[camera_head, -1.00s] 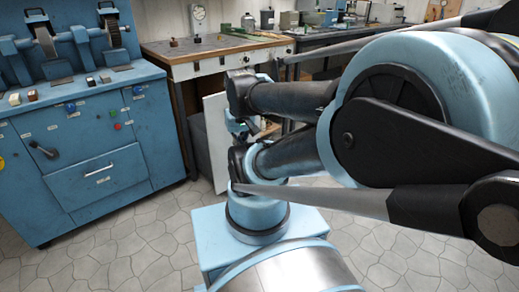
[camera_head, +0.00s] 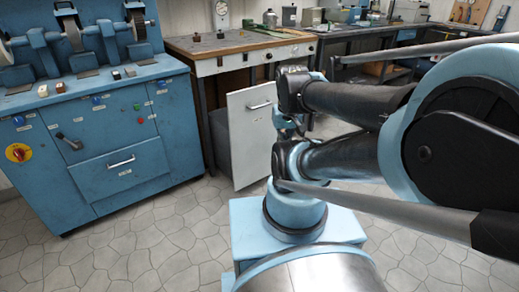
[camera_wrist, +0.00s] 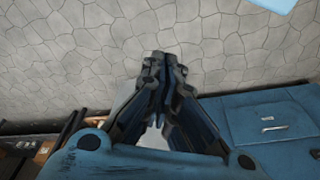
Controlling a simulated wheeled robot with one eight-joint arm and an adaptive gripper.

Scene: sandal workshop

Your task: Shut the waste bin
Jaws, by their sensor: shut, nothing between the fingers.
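The waste bin appears to be the pull-out unit under the workbench in the head view. Its white front panel (camera_head: 256,140) with a bar handle (camera_head: 258,106) stands out from the bench. A dark grey bin body (camera_head: 219,142) shows behind the panel, so the unit is open. My arm covers the space right of the panel. In the wrist view my gripper (camera_wrist: 162,62) has its fingers together with nothing between them, above the tiled floor. I cannot clearly tell my gripper from the arm links in the head view.
A blue grinding machine (camera_head: 95,135) with a drawer stands left of the bin; its drawer front also shows in the wrist view (camera_wrist: 272,118). The wooden-topped workbench (camera_head: 235,42) is above the bin. Tiled floor (camera_head: 130,240) is clear in front of the machine.

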